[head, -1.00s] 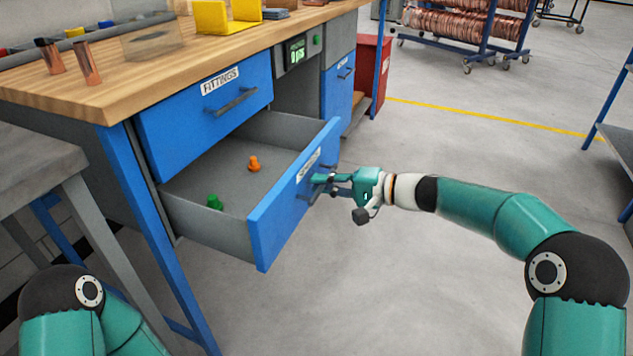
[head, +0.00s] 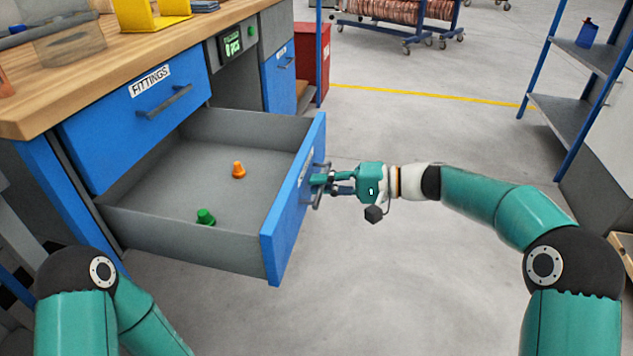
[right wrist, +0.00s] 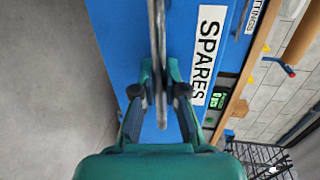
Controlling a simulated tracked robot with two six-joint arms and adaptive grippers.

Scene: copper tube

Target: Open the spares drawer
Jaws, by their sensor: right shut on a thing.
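The spares drawer (head: 293,215) stands open under the workbench, with its grey inside showing. Its blue front carries a SPARES label (right wrist: 206,50) in the right wrist view. An orange part (head: 238,170) and a green part (head: 205,216) stand on its floor. My right gripper (head: 322,184) is shut on the drawer's handle (head: 318,198). In the right wrist view the handle (right wrist: 157,40) runs between the two fingers. Of my left arm only upper links show at the lower left; its gripper is out of view.
The closed FITTINGS drawer (head: 140,115) sits above, under the wooden worktop (head: 80,75). A red cabinet (head: 311,60) stands beyond the bench. A blue-framed shelf (head: 570,115) is at the right. The floor between drawer and shelf is clear.

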